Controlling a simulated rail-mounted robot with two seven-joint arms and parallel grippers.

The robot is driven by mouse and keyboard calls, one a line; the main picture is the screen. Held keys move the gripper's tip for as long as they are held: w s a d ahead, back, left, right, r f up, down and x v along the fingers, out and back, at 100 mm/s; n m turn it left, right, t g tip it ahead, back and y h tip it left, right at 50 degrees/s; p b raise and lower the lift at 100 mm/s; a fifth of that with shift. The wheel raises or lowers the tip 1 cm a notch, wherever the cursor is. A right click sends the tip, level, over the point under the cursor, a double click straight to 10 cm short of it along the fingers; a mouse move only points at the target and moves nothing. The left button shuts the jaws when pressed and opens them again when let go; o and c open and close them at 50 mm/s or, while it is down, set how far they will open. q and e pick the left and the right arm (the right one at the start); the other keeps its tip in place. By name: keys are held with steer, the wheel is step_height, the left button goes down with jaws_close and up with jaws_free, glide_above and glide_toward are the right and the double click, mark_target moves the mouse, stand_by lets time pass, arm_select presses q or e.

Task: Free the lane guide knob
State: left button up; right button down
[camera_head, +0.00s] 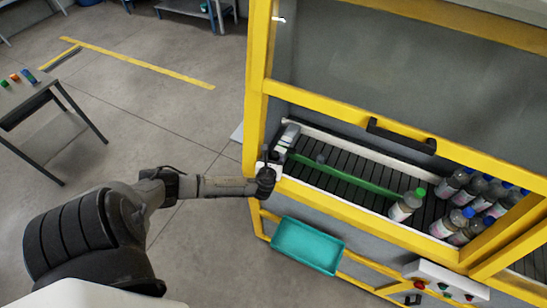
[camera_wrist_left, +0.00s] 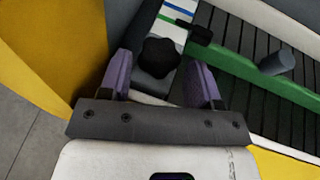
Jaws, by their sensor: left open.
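The black lobed knob (camera_wrist_left: 160,57) sits on a dark block in the left wrist view. In the head view I cannot make it out near my gripper. The green lane guide (camera_head: 345,175) runs along the dark roller conveyor; it also shows in the left wrist view (camera_wrist_left: 235,68). A grey cylindrical peg (camera_wrist_left: 277,63) stands by the guide. My left gripper (camera_wrist_left: 161,78) is open, its purple fingers apart on either side of the knob in the picture. I cannot tell whether they touch it. In the head view this gripper (camera_head: 268,172) is at the conveyor's left end. My right gripper is not in view.
A yellow frame post (camera_head: 256,90) stands close to the left gripper. A raised guard with a black handle (camera_head: 400,135) is above the conveyor. A green-capped bottle (camera_head: 406,205) touches or nears the guide's end; several bottles stand right. A teal tray (camera_head: 307,246) is below.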

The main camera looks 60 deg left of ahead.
arm_select(q)
steer(key=shift+x, duration=0.95)
steer(key=shift+c, duration=0.3)
